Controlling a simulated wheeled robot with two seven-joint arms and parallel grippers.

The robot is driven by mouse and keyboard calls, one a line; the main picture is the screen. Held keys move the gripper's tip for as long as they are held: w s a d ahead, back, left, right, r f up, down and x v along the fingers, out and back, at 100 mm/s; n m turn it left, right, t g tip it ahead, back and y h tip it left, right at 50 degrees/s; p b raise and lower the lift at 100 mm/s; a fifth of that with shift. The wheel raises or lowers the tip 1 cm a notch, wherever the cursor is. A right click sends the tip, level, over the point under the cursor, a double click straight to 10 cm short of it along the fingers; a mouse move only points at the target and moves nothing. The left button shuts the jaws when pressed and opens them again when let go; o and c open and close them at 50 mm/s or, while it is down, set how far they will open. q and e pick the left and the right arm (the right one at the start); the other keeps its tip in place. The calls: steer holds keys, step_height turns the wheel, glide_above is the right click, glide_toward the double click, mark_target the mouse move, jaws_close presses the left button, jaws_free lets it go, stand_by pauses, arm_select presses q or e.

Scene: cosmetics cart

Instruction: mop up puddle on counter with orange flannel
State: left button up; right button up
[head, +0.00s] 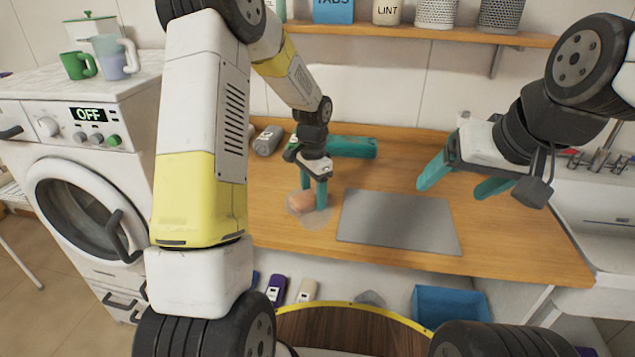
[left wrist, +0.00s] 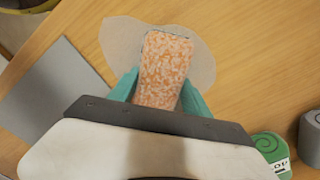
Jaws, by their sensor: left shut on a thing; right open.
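The orange flannel (head: 301,202) is a small mottled orange-and-white block, also clear in the left wrist view (left wrist: 164,70). My left gripper (head: 314,200) points down at the counter and is shut on the flannel, with a teal finger on each side of it. The puddle (head: 318,220) is a pale, see-through patch on the wooden counter (head: 280,232). In the left wrist view the puddle (left wrist: 120,38) spreads around the flannel on both sides and past its far end. The flannel lies over the puddle. My right gripper (head: 456,180) is open and empty above the counter's right part.
A grey mat (head: 400,222) lies right of the puddle. A teal roll-shaped thing (head: 352,147) and a grey bottle (head: 267,140) lie behind my left gripper. A sink (head: 606,225) is at the right, a washer (head: 85,190) at the left.

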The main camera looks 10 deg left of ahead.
arm_select(q)
steer(key=shift+d, duration=1.45)
steer(key=shift+r, duration=4.05)
glide_above(303, 192)
steer(key=shift+a+f, duration=0.15)
steer(key=shift+f, duration=3.35)
steer(key=shift+f, duration=0.55)
